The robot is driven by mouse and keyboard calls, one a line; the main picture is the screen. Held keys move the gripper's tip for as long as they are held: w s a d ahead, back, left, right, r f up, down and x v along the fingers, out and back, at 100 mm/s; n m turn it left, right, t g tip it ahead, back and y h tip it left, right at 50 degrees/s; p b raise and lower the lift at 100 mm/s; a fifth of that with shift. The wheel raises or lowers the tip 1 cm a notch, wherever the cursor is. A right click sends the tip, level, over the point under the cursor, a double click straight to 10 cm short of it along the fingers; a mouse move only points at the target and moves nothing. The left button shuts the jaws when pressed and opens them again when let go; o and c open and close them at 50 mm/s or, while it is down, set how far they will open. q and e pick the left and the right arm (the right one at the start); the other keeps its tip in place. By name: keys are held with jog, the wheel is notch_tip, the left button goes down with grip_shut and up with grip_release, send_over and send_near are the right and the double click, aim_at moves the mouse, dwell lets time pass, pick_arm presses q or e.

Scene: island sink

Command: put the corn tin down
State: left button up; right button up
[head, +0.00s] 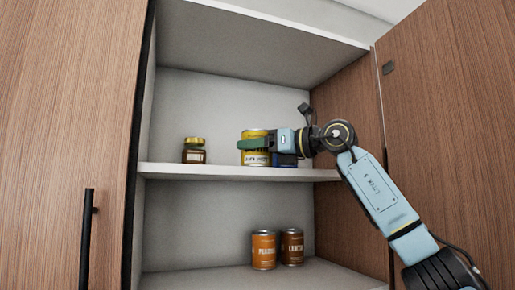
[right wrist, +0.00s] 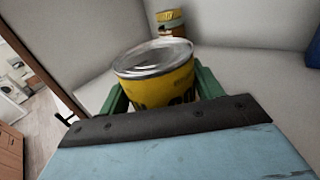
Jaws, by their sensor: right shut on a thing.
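The corn tin (head: 257,157) is yellow with a pale label and is at the middle of the upper cabinet shelf (head: 215,171). My right gripper (head: 254,145) is shut on it, with a green finger across its front. In the right wrist view the tin (right wrist: 158,80) is upright between both green fingers, its silver lid facing up. In the head view its base is at about the shelf's level; I cannot tell whether it touches. My left gripper is not in view.
A jar (head: 194,150) with a yellowish lid stands to the left on the same shelf. A dark blue item (head: 284,160) is close to the tin's right. Two orange-brown tins, one in front (head: 263,250) and one behind (head: 292,246), stand on the lower shelf. The open right door (head: 450,110) is beside my arm.

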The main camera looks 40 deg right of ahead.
jog(key=shift+f, duration=0.1)
jog(key=o, duration=0.8)
jog(key=shift+f, duration=0.15)
jog(key=o, duration=0.4)
jog(key=shift+o, duration=0.2)
jog(key=shift+r, duration=0.3)
jog(key=b+v, duration=0.2)
jog(key=v, duration=0.4)
jog(key=shift+s+d+f, duration=0.1)
jog(key=shift+s+d, duration=0.05)
jog(key=shift+s, duration=0.15)
jog(key=shift+s+d, duration=0.15)
jog(key=shift+s, duration=0.3)
